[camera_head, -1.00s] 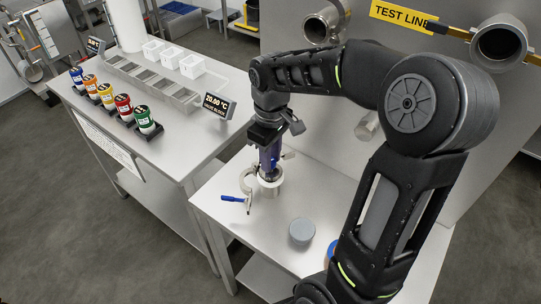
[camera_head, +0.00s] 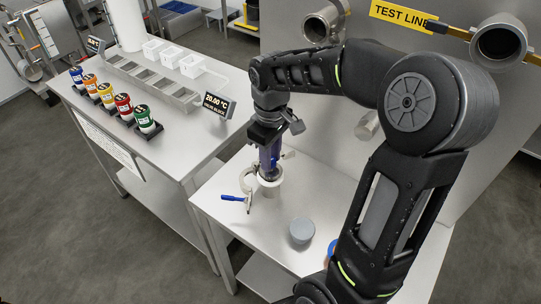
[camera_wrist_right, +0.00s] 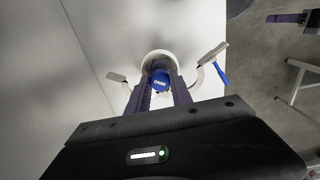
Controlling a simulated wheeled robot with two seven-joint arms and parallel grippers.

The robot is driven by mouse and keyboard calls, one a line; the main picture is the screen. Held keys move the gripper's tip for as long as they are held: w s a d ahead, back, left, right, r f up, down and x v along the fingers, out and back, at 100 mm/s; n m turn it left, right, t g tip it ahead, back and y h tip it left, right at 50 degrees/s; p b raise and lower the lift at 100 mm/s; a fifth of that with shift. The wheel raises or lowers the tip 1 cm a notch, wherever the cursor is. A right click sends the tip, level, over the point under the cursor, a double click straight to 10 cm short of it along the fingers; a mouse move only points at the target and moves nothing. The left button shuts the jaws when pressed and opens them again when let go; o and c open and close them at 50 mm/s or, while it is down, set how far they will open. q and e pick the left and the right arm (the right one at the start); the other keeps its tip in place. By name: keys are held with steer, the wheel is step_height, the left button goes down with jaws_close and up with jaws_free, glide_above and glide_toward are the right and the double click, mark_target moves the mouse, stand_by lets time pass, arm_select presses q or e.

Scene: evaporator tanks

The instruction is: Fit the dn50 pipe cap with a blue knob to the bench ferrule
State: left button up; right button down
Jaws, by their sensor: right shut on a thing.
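My right gripper (camera_head: 268,172) points down over the bench ferrule (camera_head: 270,188), a pale upright stub on the bench. In the right wrist view its fingers (camera_wrist_right: 160,92) are shut on the blue knob (camera_wrist_right: 159,80) of the pipe cap, which has DN50 lettering. The cap's pale rim (camera_wrist_right: 157,56) shows just beyond the knob. Whether the cap touches the ferrule is hidden by the gripper. An open clamp with a blue handle (camera_head: 232,198) lies around the ferrule; the handle also shows in the right wrist view (camera_wrist_right: 221,75).
A grey round lid (camera_head: 302,230) stands on the bench (camera_head: 325,195) right of the ferrule. A blue item (camera_head: 331,250) is partly hidden behind my right arm. At left, a second table holds coloured bottles (camera_head: 107,96) and a metal block with a temperature display (camera_head: 215,104).

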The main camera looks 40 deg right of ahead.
steer(key=shift+f+b, duration=0.65)
steer(key=shift+f, duration=0.15)
stand_by(0.4)
steer(key=c, duration=1.1)
jaws_free()
steer(key=shift+o, duration=0.2)
steer(key=shift+r, duration=0.15)
steer(key=shift+r+p, duration=2.4)
steer(key=shift+r, duration=0.5)
